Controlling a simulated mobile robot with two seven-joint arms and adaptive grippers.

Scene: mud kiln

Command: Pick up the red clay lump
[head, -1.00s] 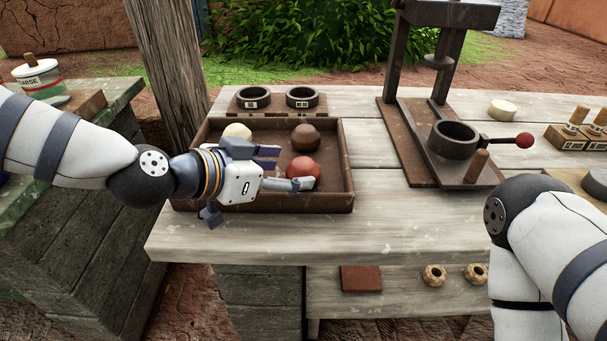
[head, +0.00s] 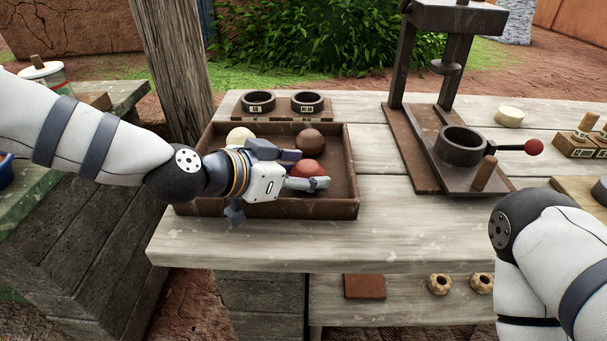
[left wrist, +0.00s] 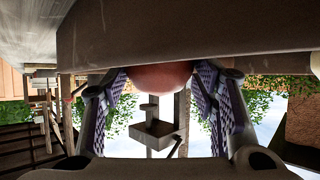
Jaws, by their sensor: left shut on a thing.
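The red clay lump (head: 308,168) is a round reddish ball in the right part of the brown wooden tray (head: 335,208). My left gripper (head: 306,171) reaches over the tray from the left and is shut on the lump, one finger on its far side and one on its near side. In the left wrist view the lump (left wrist: 160,77) sits between the two ridged finger pads. The near finger hides part of the lump in the head view. My right arm shows at the lower right, but its gripper is out of view.
A dark brown ball (head: 310,139) lies just behind the red lump, and a cream ball (head: 240,138) lies at the back left of the tray. Two dark rings (head: 307,101) stand behind the tray. A press (head: 420,150) stands to the right.

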